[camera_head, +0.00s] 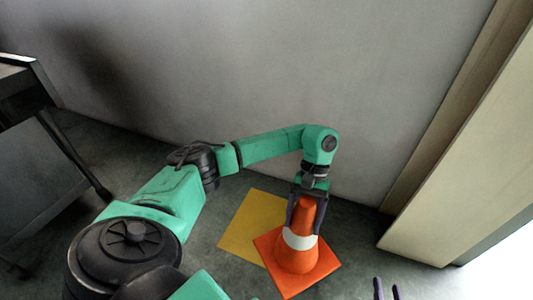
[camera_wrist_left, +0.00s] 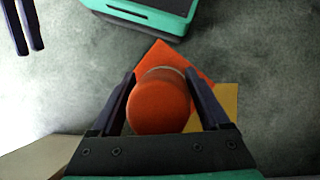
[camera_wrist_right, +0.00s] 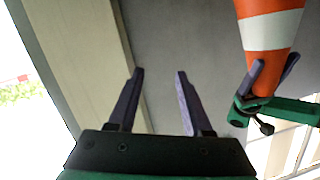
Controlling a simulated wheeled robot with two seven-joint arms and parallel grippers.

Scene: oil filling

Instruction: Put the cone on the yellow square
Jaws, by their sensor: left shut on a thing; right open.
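An orange traffic cone (camera_head: 297,262) with a white band and a square orange base stands upright in the head view. Its base overlaps the right part of the yellow square (camera_head: 245,230) on the floor; I cannot tell whether it touches the floor. My left gripper (camera_head: 306,212) is shut on the cone near its top. In the left wrist view the cone's top (camera_wrist_left: 160,105) sits between the fingers (camera_wrist_left: 163,98), with yellow showing to the right. In the right wrist view my right gripper (camera_wrist_right: 160,75) is open and empty; the cone (camera_wrist_right: 268,35) shows upper right.
A grey wall (camera_head: 250,80) stands behind. A pale wooden panel (camera_head: 465,170) is at the right, and a dark cabinet (camera_head: 40,170) at the left.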

